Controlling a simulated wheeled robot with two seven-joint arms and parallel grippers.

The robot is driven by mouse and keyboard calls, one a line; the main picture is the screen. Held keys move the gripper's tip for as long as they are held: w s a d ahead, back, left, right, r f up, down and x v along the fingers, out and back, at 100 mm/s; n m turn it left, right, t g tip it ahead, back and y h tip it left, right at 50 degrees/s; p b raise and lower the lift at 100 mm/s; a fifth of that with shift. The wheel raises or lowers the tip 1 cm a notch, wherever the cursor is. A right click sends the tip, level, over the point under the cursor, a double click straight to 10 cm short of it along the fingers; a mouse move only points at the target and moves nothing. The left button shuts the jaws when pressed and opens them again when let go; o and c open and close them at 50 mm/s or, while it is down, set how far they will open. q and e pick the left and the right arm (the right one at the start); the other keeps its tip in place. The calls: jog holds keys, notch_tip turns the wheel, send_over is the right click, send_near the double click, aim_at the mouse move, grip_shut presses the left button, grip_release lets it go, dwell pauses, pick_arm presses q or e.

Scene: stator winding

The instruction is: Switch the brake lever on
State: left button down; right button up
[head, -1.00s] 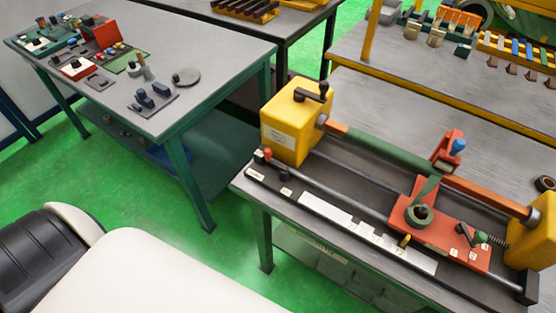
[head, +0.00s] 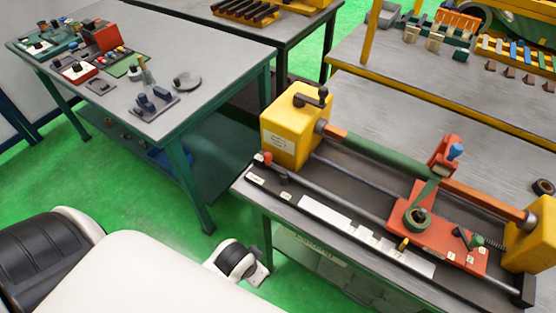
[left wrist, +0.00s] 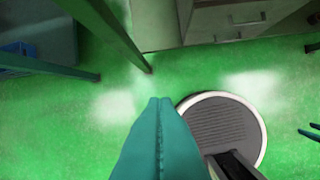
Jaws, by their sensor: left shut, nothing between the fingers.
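The winding machine has a yellow box (head: 291,137) with a black crank handle (head: 312,98) on top. A small lever with a red knob (head: 267,158) stands at the left end of the base, beside white labels. A small black lever (head: 462,235) sits on the orange-red carriage (head: 440,236). I cannot tell which one is the brake lever. My left gripper (left wrist: 160,101) is shut and empty in the left wrist view, above the green floor, away from the machine. Two small teal prongs (left wrist: 310,133) at the right edge may be my right gripper; this is unclear.
A green-framed table (head: 215,58) with parts stands at the left. A grey bench with yellow edges (head: 430,102) stands behind the machine. Table legs (left wrist: 120,40) and a drawer cabinet (left wrist: 238,18) show in the left wrist view. Open floor lies between the tables.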

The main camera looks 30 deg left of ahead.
pick_arm(q)
notch_tip(320, 180, up, 6)
jog(key=w+a+m+y, duration=0.1)
jog(key=w+y, duration=0.1)
jog(key=m+t+y, duration=0.9)
jog(key=m, duration=0.2)
send_near(279, 170)
notch_tip(279, 170, up, 2)
jog(key=shift+w+a+r, duration=0.1)
jog(key=shift+w+a, duration=0.2)
jog(key=shift+a, duration=0.15)
jog(key=p+x, duration=0.3)
jog(key=x, duration=0.6)
jog(key=shift+d, duration=0.1)
jog(key=shift+w+a, duration=0.4)
jog(key=shift+w, duration=0.05)
